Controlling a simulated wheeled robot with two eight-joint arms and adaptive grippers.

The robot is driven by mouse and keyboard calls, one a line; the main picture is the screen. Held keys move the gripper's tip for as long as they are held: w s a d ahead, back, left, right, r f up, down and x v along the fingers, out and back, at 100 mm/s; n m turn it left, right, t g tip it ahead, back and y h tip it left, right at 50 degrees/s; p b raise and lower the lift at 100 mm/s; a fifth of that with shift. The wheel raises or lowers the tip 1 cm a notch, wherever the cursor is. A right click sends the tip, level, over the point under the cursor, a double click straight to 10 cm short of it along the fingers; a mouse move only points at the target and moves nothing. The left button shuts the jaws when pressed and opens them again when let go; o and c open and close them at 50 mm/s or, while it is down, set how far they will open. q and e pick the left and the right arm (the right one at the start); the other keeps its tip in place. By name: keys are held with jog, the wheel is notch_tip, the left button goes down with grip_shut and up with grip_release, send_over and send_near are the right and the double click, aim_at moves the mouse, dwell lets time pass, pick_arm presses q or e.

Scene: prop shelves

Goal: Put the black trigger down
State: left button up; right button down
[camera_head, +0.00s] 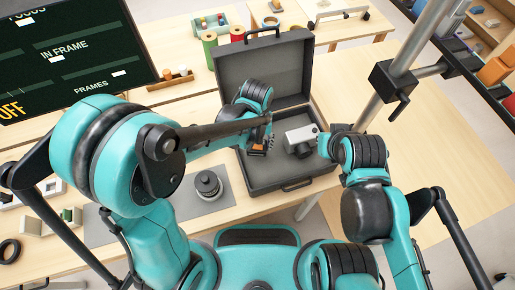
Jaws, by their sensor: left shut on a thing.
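My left gripper (262,138) hangs over the left part of the open grey case (272,185). It is shut on a small dark thing at its tip, which I take for the black trigger; the jaws and arm hide most of it. A light grey, camera-like box (300,135) with a dark round part sits in the case, to the right of my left gripper. My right gripper (325,145) is at the case's right side, close to that box; its fingers are too small and covered to read.
A black round, stepped object (208,184) stands on a grey mat (186,205) left of the case. The case lid (262,70) stands up at the back. A black clamp on a metal pole (392,82) is at the right. The wooden table (440,150) is bare there.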

aim_at(258, 149)
pick_arm(q)
jog(key=shift+d+f+b, duration=0.1)
jog(key=shift+f+b, duration=0.5)
jog(key=shift+f, duration=1.2)
jog(key=shift+f, duration=0.2)
jog(key=o, duration=1.3)
